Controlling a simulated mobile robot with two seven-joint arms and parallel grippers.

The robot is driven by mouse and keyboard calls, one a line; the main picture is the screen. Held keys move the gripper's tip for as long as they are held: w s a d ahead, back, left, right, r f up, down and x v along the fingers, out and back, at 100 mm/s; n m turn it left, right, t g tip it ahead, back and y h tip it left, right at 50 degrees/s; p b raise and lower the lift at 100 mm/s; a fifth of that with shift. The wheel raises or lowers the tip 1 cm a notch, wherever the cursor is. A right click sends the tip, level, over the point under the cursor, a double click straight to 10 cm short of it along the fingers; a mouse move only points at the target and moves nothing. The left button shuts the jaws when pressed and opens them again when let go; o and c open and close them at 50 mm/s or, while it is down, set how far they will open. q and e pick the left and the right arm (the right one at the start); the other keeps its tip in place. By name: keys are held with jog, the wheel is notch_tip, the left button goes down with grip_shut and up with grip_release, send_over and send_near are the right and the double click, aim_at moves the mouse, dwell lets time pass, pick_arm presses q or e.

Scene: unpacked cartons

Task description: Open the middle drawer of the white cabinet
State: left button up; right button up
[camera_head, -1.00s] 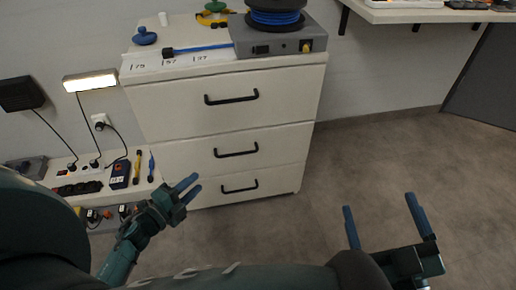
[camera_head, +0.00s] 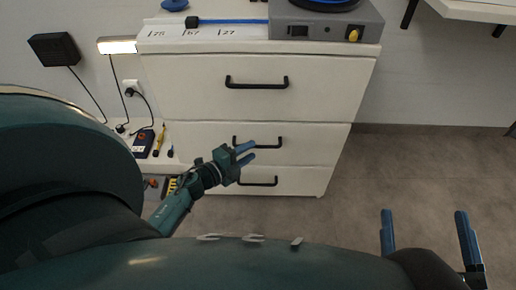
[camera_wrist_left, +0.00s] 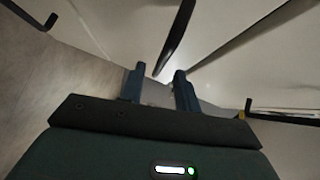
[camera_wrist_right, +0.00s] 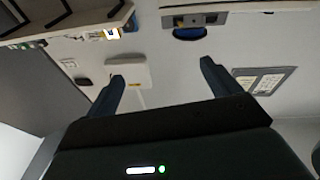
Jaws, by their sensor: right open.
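The white cabinet (camera_head: 165,105) has three drawers, all looking shut, each with a black bar handle. The middle drawer (camera_head: 310,142) has its handle (camera_head: 244,138) partly behind my left gripper (camera_head: 254,152). My left gripper is open, its blue fingers in front of that handle. In the left wrist view a black handle (camera_wrist_left: 176,38) runs down to between the two fingertips (camera_wrist_left: 157,76); I cannot tell whether they touch it. My right gripper (camera_head: 424,214) is open and empty over the floor, right of the cabinet; its spread fingers also show in the right wrist view (camera_wrist_right: 162,72).
A grey box (camera_head: 328,27) with a cable reel and a blue-handled tool (camera_head: 230,21) rest on the cabinet top. A low shelf with a small device (camera_head: 143,143) and other tools is at the left. The floor (camera_head: 410,170) right of the cabinet is clear.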

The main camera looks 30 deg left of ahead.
aim_at(258, 147)
pick_arm(q)
jog(key=shift+b+x, duration=0.4)
jog(key=shift+x, duration=1.85)
grip_shut()
